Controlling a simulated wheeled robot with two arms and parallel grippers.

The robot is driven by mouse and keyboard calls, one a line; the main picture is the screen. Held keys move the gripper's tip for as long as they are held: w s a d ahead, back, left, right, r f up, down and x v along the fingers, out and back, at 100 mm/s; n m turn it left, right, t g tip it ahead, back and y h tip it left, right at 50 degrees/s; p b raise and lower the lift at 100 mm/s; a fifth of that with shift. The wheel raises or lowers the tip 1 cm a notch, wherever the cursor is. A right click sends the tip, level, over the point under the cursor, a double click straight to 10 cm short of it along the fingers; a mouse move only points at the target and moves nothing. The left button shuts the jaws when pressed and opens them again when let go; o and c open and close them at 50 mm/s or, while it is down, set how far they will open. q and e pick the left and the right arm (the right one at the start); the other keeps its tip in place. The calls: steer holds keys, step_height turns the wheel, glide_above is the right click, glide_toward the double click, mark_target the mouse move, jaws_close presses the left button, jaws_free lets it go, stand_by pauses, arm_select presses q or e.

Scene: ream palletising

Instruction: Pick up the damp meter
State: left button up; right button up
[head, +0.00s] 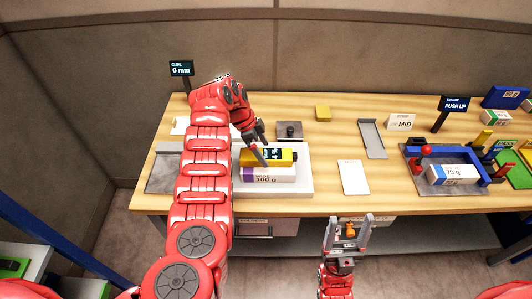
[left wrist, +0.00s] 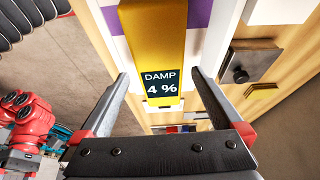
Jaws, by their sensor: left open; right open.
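The damp meter (head: 285,157) is yellow with a dark display. It lies on top of a white and purple ream marked 100 g (head: 270,175). In the left wrist view the meter (left wrist: 153,35) shows its display reading DAMP 4 %. My left gripper (head: 258,150) is open over the meter's left part and hides some of it. In the left wrist view, the left gripper's fingers (left wrist: 160,78) appear on either side of the meter, with a gap at each side. My right gripper (head: 348,222) is open and empty in front of the table's front edge.
The ream rests on a white platform (head: 302,184) on the wooden table (head: 334,139). A dark block with a knob (head: 289,131) stands behind it. A white card (head: 353,177) and grey tray (head: 372,139) lie right. A blue and red fixture (head: 428,158) holds another ream.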

arm_select(q)
steer(key=shift+p+x, duration=0.3)
steer(key=shift+x, duration=0.95)
jaws_close()
steer(key=shift+w+r, duration=0.1)
steer(key=shift+r, duration=0.05)
